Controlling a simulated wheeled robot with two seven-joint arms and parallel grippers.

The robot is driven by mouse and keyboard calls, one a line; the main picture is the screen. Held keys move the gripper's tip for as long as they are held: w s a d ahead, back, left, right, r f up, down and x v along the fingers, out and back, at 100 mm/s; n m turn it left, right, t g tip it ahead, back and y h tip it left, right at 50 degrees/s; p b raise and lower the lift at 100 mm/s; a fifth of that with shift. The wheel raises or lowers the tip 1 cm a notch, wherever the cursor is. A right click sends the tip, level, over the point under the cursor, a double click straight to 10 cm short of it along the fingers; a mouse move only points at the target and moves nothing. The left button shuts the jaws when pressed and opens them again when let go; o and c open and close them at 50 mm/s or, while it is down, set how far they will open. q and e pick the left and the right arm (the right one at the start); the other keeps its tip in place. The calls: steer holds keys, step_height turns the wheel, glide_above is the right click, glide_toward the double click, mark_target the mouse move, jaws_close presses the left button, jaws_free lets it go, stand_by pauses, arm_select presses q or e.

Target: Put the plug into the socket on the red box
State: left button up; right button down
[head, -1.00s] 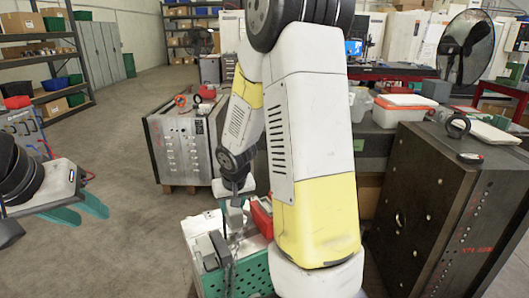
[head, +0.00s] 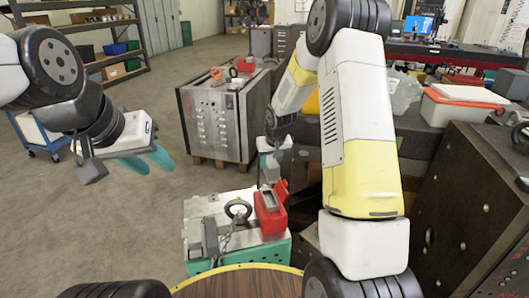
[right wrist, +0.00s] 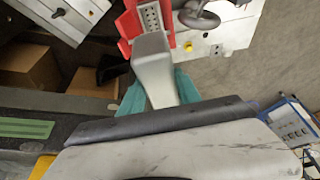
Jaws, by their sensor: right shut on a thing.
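The red box (head: 270,220) sits on the right part of a mould base (head: 222,205) with a pale top and green sides. Its grey socket face is partly visible in the right wrist view (right wrist: 152,17). My right gripper (head: 267,168) is shut on the grey plug (right wrist: 154,62), just above the red box. In the wrist view the plug juts from between the teal fingers towards the socket and overlaps the box's near edge; I cannot tell whether they touch. My left gripper (head: 146,161) is open and empty, off to the left in the air.
A dark lifting ring (head: 238,208) stands beside the red box, with a grey block (head: 203,238) left of it. Another mould base (head: 222,115) stands behind on a pallet. A large dark block (head: 470,215) is at the right.

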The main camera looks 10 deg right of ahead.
step_height(320, 180, down, 9)
stand_by(0.8)
steer(key=shift+s+f, duration=0.1)
steer(key=shift+f, duration=0.5)
stand_by(0.9)
steer(key=shift+f, duration=0.35)
steer(key=shift+f, duration=0.8)
stand_by(0.6)
steer(key=c, duration=0.8)
jaws_free()
steer(key=shift+o, duration=0.2)
steer(key=shift+d, duration=0.1)
